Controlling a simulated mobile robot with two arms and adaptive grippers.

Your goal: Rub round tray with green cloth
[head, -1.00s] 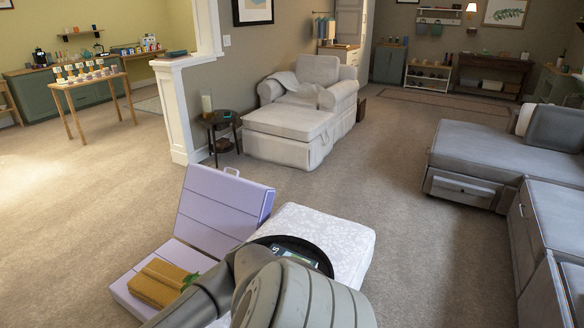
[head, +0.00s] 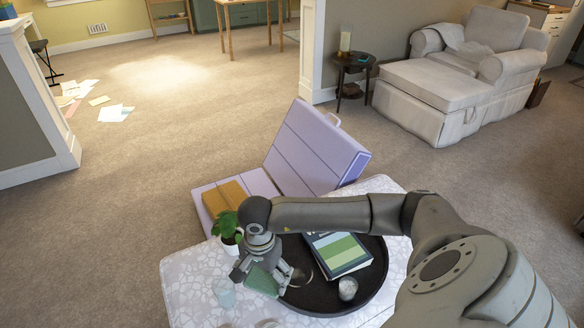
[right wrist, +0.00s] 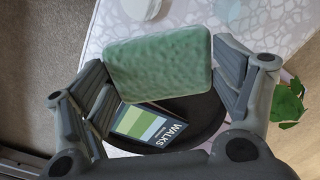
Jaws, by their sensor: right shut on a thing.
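The round tray (head: 318,296) is black and lies on a white patterned table. My right gripper (head: 262,276) is at the tray's left edge, fingers pointing down, shut on the green cloth (head: 264,284). In the right wrist view the cloth (right wrist: 158,62) is a thick, quilted green pad between the two fingers. It hides part of the tray (right wrist: 198,116) there. I cannot tell whether the cloth touches the tray. My left gripper is not in view.
On the tray are a book (head: 338,252) with a green cover and a silvery round object (head: 348,289). A potted plant (head: 226,224) and a clear glass (head: 224,293) stand left of it on the table (head: 190,278). Behind is an open lilac case (head: 312,150) with a yellow-brown block (head: 224,196).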

